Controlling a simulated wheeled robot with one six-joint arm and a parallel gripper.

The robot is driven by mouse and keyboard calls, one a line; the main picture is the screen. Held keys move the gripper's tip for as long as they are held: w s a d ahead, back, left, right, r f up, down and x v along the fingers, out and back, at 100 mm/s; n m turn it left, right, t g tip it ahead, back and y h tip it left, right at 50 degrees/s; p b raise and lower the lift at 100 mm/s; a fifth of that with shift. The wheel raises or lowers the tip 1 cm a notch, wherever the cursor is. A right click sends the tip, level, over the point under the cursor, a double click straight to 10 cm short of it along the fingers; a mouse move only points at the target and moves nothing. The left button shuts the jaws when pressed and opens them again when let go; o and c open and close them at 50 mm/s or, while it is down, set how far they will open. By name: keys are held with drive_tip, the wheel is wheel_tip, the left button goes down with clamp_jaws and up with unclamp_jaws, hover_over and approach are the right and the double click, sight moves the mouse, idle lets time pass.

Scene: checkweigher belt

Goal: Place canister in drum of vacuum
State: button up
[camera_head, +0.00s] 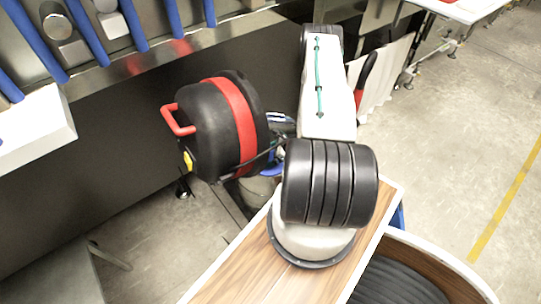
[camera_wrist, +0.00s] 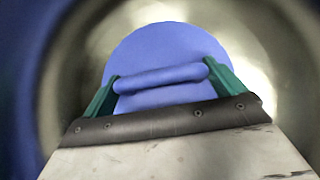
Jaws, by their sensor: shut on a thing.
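The vacuum's black head with a red band and red handle (camera_head: 241,120) is tilted to the left in the head view. The grey drum (camera_head: 259,191) shows just below it, mostly hidden by the head and my arm. In the wrist view my gripper (camera_wrist: 160,84) has its green fingers shut on the bar handle of the blue-topped canister (camera_wrist: 155,45). A round, shiny metallic wall, seemingly the drum's (camera_wrist: 292,55), surrounds the canister top. The canister's body and underside are hidden, so its depth and any contact with the bottom cannot be told.
A shelf with blue dividers (camera_head: 88,32) and metal cylinders (camera_head: 58,25) runs along the upper left. A dark panel (camera_head: 90,150) stands behind the vacuum. A white table (camera_head: 470,10) is at the upper right. The floor at right, with a yellow line (camera_head: 505,195), is clear.

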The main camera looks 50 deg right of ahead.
drive_tip(key=shift+f, duration=0.2)
drive_tip(key=shift+d+f, duration=0.1)
drive_tip(key=shift+f, duration=0.35)
drive_tip(key=o, duration=1)
drive_tip(key=shift+r, duration=0.2)
drive_tip(key=v, duration=1.2)
drive_tip(key=shift+r, duration=0.4)
